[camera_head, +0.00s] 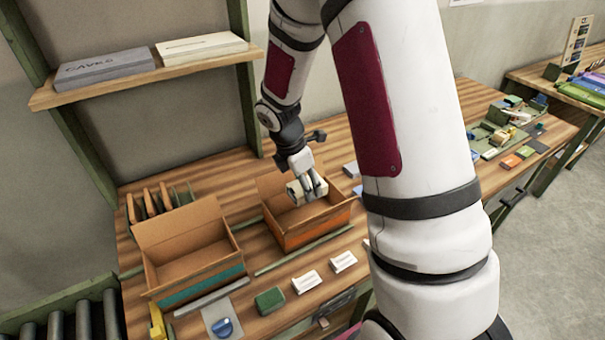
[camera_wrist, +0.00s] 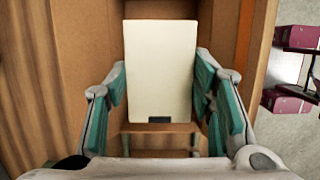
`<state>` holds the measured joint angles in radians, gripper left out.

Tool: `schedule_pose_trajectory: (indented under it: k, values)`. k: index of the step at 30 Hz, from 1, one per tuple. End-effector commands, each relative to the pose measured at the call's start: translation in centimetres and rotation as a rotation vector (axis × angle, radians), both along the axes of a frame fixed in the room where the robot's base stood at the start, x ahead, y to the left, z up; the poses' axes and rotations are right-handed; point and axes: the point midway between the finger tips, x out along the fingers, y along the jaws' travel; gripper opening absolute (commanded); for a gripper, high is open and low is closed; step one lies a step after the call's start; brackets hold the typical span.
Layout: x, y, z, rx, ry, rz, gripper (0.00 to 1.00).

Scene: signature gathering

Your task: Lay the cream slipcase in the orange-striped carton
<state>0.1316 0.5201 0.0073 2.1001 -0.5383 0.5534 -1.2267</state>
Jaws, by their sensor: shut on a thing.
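The cream slipcase (camera_wrist: 160,65) is a pale flat block with a small dark mark at its near end in the wrist view. My gripper (camera_wrist: 160,112) is shut on it, with teal pads at its two sides. In the head view my gripper (camera_head: 308,188) holds the slipcase (camera_head: 295,191) over the opening of the orange-striped carton (camera_head: 315,232). The carton is open and its orange band shows on the front. I cannot tell whether the slipcase touches the carton floor.
A teal-striped open carton (camera_head: 200,282) stands to the left. White boxes (camera_head: 306,282) and a green block (camera_head: 270,300) lie in front. A shelf (camera_head: 150,80) with two slipcases hangs at the upper left. Upright boards (camera_head: 160,199) stand behind the cartons.

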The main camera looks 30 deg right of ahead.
Motion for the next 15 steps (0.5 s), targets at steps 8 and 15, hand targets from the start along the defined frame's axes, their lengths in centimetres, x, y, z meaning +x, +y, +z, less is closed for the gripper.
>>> schedule_pose_trajectory:
  k: [8, 15]
  values:
    - [0.1, 0.0, -3.2, 0.000, 0.002, 0.000, 0.09]
    - [0.1, 0.0, -5.8, 0.000, 0.002, 0.001, 0.09]
